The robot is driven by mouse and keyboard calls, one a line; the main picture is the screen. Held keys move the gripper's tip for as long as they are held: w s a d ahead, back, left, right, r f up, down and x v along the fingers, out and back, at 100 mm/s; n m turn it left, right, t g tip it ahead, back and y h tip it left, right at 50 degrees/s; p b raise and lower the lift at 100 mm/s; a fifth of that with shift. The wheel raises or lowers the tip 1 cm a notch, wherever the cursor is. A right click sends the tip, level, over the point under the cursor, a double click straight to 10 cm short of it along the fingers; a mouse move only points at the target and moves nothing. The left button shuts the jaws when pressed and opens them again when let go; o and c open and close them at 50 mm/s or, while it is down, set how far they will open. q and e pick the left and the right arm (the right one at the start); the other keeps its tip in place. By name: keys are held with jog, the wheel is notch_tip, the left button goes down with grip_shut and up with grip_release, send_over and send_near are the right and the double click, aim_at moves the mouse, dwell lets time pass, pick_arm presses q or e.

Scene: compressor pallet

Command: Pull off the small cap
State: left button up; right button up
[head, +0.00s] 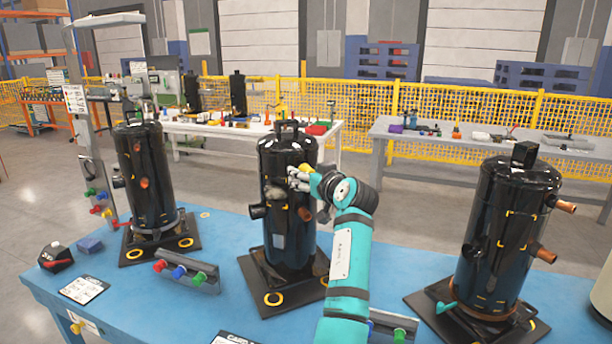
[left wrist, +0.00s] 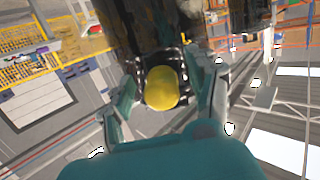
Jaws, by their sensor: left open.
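A small yellow cap (left wrist: 162,88) shows between the fingers of my left gripper (left wrist: 165,75) in the left wrist view. The fingers stand apart on both sides of it, with gaps. In the head view the yellow cap (head: 307,168) is a small spot at the upper right side of the middle black compressor (head: 288,225). My left gripper (head: 297,178) is there at the compressor's side, its teal arm coming up from the bottom. The gripper partly hides the cap and its fitting. My right gripper is in neither view.
Black compressors also stand at the left (head: 150,180) and right (head: 500,230) on the blue table (head: 215,300). A grey rack (head: 187,275) with coloured caps lies between the left and middle ones. Another rack (head: 393,325) is partly behind my arm.

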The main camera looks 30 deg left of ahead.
pick_arm(q)
jog(key=shift+c, duration=0.2)
grip_shut()
dwell(0.3)
